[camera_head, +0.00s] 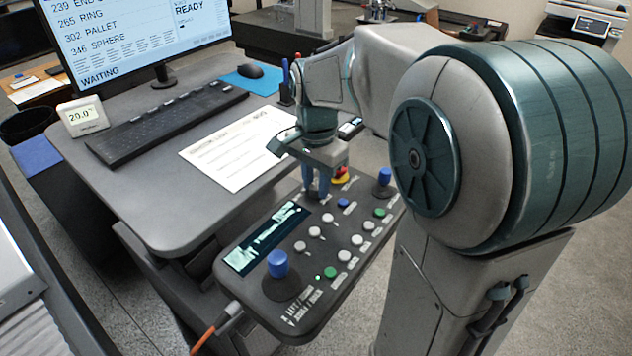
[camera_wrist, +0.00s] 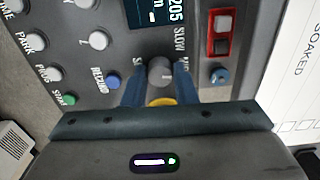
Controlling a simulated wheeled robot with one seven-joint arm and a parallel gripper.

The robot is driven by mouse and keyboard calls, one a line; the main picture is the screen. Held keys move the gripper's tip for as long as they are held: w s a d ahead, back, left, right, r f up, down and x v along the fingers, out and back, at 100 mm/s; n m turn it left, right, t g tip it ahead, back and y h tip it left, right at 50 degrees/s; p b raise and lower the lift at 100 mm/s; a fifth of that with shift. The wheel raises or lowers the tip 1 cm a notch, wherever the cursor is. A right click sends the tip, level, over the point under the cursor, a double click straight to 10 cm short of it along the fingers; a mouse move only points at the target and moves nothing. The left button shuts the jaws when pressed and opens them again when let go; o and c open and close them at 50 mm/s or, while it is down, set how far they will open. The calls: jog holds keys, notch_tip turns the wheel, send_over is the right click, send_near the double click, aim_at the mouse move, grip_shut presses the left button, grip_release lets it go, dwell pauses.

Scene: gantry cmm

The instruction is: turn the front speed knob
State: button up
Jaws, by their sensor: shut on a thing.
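The control box (camera_head: 318,278) juts out from the desk's front edge, with buttons, a display and two blue-topped joysticks. My gripper (camera_head: 318,188) points down over the box beyond the display, and its fingers hide the knob in the head view. In the wrist view, a round grey knob (camera_wrist: 160,70) sits beside the printed word SLOW. My gripper's two blue fingers (camera_wrist: 160,84) stand on either side of the knob, shut on it. The knob's pointer mark is too small to read surely. A yellow ring (camera_wrist: 160,102) shows partly behind the gripper body.
A near joystick (camera_head: 278,262) and a far joystick (camera_head: 385,176) stand up from the box. In the wrist view, a red-framed switch (camera_wrist: 221,33) and a blue button (camera_wrist: 219,76) lie right of the knob. A paper sheet (camera_head: 232,152) and keyboard (camera_head: 165,122) lie on the desk.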

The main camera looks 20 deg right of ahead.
aim_at(315, 186)
jog(key=m, duration=0.4)
jog(key=shift+m, duration=0.3)
jog(key=shift+m+b, duration=0.35)
jog(key=shift+m, duration=1.25)
jog(key=shift+r+m, duration=0.1)
jog(key=shift+m, duration=0.2)
jog(key=o, duration=1)
notch_tip(315, 186, up, 14)
jog(key=shift+f, duration=0.15)
jog(key=shift+a, duration=0.1)
